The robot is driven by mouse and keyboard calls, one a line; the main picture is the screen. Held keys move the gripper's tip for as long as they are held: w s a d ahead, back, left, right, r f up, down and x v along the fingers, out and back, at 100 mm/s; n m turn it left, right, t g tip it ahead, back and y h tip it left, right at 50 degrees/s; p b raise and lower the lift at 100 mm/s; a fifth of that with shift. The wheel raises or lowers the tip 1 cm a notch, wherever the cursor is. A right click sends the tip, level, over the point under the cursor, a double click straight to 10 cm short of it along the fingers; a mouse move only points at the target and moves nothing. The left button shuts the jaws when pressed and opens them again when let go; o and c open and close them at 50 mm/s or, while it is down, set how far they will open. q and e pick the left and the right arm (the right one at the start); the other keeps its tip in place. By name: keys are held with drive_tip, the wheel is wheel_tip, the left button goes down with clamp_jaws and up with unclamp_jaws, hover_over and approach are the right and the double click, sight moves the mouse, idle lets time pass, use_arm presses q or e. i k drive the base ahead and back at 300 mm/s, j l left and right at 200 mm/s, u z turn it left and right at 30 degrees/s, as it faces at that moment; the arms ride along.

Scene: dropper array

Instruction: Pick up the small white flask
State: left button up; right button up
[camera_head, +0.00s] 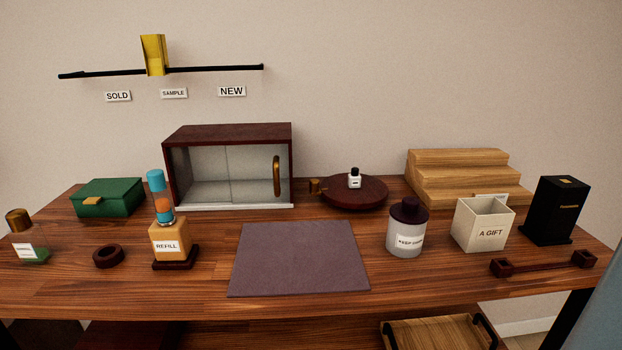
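A small white flask (355,182) with a black cap stands upright on a dark red round stand (374,197) at the back middle of the table. Neither of my grippers shows in the head view.
A glass-fronted cabinet (228,132) stands left of the stand, wooden steps (458,157) to its right. A bare grey-purple mat (300,258) lies in front. A frosted jar (408,243), a gift box (487,236) and a black box (556,210) stand at right; an orange refill bottle (170,232) at left.

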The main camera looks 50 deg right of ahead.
sight(355, 179)
drive_tip(key=z, duration=1.9)
